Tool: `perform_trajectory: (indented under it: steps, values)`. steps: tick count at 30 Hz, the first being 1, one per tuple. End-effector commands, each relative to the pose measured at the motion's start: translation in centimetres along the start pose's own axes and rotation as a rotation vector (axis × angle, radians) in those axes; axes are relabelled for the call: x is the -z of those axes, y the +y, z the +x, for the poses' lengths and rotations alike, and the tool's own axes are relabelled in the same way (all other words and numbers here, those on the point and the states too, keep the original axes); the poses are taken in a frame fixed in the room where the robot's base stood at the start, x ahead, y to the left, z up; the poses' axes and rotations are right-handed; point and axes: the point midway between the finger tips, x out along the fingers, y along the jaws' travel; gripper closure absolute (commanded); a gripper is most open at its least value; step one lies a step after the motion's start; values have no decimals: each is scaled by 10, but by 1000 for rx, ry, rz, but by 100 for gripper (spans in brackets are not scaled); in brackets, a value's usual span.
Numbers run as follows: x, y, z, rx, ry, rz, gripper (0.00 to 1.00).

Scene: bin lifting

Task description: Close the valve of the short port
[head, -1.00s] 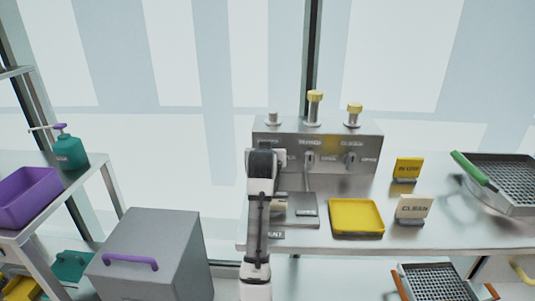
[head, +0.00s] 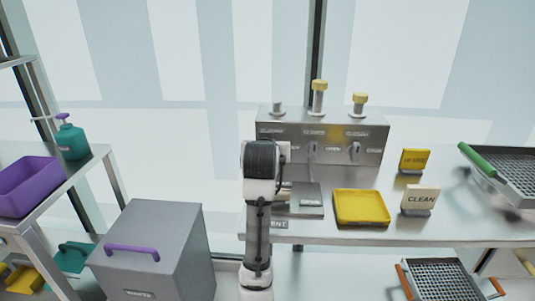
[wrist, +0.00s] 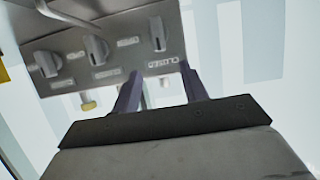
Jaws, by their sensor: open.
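A grey valve box (head: 372,148) stands at the back of the bench. Three ports rise from it: a short bare grey stub (head: 278,108) at left, a tall yellow-capped port (head: 318,98) in the middle, and a mid-height yellow-capped one (head: 359,104) at right. The middle knob (head: 313,150) and right knob (head: 354,151) show on its front; my arm hides the left one. In the wrist view the panel appears upside down with three knobs. My gripper (wrist: 159,76) is open and empty, its fingers apart near the panel, with the nearest knob (wrist: 157,36) beyond the fingertips.
A yellow tray (head: 361,222) and a grey plate (head: 307,210) lie before the box. A yellow sign (head: 414,160) and a "CLEAN" sign (head: 420,198) stand to the right. A green-handled basket (head: 505,175) sits at far right. A grey bin (head: 150,250) stands lower left.

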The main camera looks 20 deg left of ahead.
Motion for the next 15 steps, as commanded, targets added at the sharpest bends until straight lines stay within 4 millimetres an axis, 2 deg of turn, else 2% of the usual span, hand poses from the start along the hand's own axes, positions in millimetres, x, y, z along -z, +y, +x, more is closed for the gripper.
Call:
perform_trajectory:
  steps: [3, 6, 15]
  values:
    - [0, 0, -20, 0, 4, 1, 56]
    - [0, 0, -31, -1, 2, 0, 56]
    - [0, 0, -39, -1, -1, 0, 56]
